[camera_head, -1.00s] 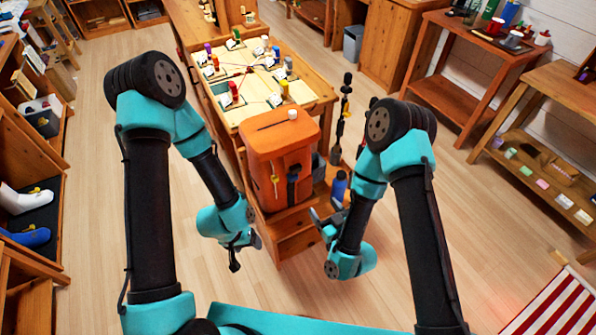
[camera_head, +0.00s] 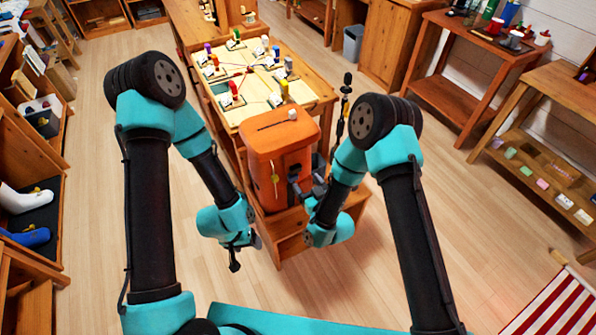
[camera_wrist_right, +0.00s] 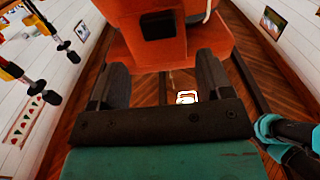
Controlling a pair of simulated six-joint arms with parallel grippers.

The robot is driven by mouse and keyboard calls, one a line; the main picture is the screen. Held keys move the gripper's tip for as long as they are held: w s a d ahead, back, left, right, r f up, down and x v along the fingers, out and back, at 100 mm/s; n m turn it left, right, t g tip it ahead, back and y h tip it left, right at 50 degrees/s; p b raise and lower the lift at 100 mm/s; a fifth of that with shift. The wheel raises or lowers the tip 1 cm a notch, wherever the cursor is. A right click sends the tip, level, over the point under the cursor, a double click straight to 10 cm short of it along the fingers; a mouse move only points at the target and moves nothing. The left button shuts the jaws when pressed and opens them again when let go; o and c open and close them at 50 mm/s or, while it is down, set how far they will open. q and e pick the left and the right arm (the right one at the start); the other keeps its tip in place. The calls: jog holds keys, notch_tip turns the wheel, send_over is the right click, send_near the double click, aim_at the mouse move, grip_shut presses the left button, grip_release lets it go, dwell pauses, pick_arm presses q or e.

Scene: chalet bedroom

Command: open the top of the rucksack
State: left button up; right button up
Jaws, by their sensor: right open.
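The orange rucksack (camera_head: 278,148) stands upright on a low wooden step at the near end of the table. Its top shows a dark slot-like strip, and a light cord hangs on its front. My right gripper (camera_head: 305,190) is at the rucksack's lower right front and covers the dark front strap there. In the right wrist view my right gripper (camera_wrist_right: 162,78) has its fingers apart, with the orange rucksack (camera_wrist_right: 200,45) just beyond the tips; contact is unclear. My left gripper (camera_head: 236,262) hangs low, left of the rucksack and apart from it; its jaws are too small to judge.
Behind the rucksack, the table (camera_head: 312,88) holds a pale board with several small coloured items. A dark upright stand (camera_head: 342,110) is right of the rucksack, close to my right arm. Shelves line the left side; wooden benches (camera_head: 535,120) stand right. The floor between is clear.

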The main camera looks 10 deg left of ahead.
aim_at(297, 170)
jog(key=x, duration=0.6)
jog(key=shift+w+a, duration=0.2)
jog(key=shift+w, duration=0.05)
jog(key=shift+c, duration=0.3)
jog(key=c, duration=1.2)
